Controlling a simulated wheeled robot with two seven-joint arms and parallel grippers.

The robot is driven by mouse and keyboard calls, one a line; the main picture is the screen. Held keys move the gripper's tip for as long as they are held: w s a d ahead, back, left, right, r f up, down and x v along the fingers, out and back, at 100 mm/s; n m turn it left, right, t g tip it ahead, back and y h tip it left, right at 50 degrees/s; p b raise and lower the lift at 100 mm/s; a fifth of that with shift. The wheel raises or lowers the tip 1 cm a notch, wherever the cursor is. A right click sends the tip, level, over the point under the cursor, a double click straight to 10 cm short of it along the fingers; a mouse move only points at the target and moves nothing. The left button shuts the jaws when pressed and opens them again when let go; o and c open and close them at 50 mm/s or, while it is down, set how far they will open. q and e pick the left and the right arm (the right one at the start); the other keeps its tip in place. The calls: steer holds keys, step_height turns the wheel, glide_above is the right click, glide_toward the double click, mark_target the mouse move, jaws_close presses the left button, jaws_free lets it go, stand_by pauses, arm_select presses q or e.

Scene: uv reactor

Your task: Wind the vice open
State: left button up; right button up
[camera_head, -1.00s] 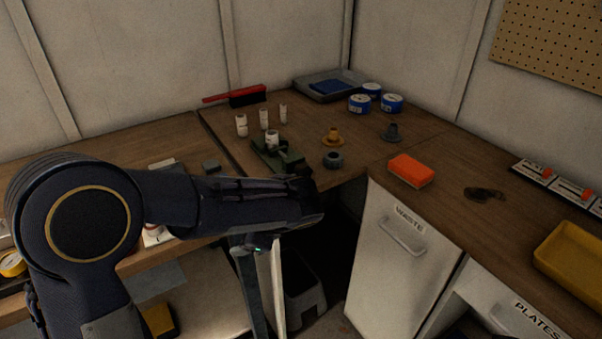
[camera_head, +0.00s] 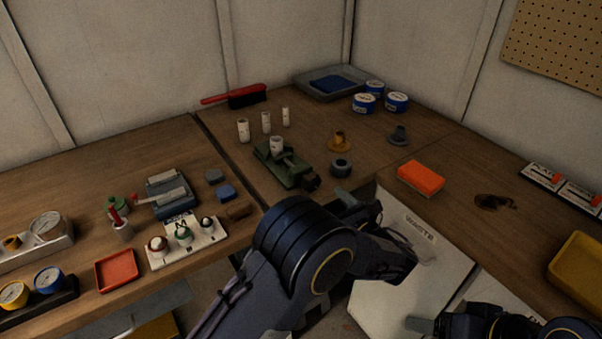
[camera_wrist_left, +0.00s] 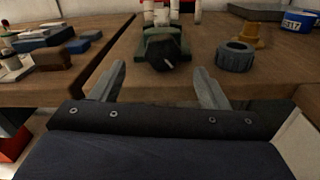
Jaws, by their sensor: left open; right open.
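The green vice (camera_head: 270,162) sits near the bench's front edge, with a white cylinder (camera_head: 277,145) at its jaws. A dark round knob (camera_head: 312,183) is on its near end and faces me in the left wrist view (camera_wrist_left: 163,56). My left gripper (camera_wrist_left: 158,80) is open and empty, low at the bench front, pointing toward the vice with a gap before the knob. In the head view my arm partly hides this gripper (camera_head: 354,203). My right gripper (camera_head: 424,325) is open at the bottom edge, partly cut off.
A dark ring (camera_head: 341,168) stands right of the vice, and several white cylinders (camera_head: 266,122) behind it. An orange block (camera_head: 420,178) is further right. The left bench holds a white button panel (camera_head: 187,240) and a red tray (camera_head: 117,270). The WASTE cabinet (camera_head: 425,255) is below.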

mark_target(314, 184)
arm_select(q)
steer(key=p+x, duration=0.1)
steer(key=x, duration=0.6)
steer(key=shift+w+r, duration=0.1)
steer(key=shift+w, duration=0.2)
steer(key=shift+d, duration=0.1)
steer(key=c, duration=1)
